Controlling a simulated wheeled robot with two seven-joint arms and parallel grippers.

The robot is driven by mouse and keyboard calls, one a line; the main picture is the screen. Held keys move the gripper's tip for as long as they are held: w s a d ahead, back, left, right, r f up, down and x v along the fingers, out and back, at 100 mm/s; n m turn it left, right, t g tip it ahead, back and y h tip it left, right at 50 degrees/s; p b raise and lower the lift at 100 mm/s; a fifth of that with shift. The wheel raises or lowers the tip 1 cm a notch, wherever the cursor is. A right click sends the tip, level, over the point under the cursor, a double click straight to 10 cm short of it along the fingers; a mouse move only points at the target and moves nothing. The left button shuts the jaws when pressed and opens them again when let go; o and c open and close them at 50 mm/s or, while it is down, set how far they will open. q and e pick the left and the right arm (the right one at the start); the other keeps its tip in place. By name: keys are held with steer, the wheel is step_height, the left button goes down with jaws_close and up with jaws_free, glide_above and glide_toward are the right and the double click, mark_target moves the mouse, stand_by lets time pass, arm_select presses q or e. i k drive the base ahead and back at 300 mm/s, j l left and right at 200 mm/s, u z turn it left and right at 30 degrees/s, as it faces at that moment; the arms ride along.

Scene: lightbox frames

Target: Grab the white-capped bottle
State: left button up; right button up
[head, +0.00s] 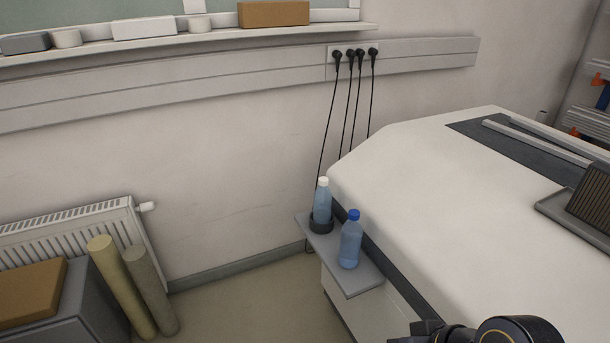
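The white-capped bottle (322,203) is a light blue clear bottle standing upright at the far end of a small grey side shelf (360,280). Its base sits in a dark round holder (321,223). A second bottle (350,240) with a blue cap stands on the same shelf, nearer to me and to the right, apart from the white-capped one. A black part of my own arm shows at the bottom right edge. Neither gripper's fingers are in view.
A large white-topped table (430,190) borders the shelf on the right. Black cables (340,120) hang from wall sockets behind the bottles. A radiator (75,228), two rolls (120,285) and a grey box (85,300) stand at the left. The floor (235,310) between is clear.

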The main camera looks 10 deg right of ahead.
mark_target(323, 196)
steer(key=i+z, duration=0.15)
steer(key=i, duration=0.45)
steer(key=i+j+z, duration=0.1)
steer(key=i, duration=0.5)
steer(key=i+j+z, duration=0.15)
steer(key=i, duration=0.45)
steer(key=j, duration=0.1)
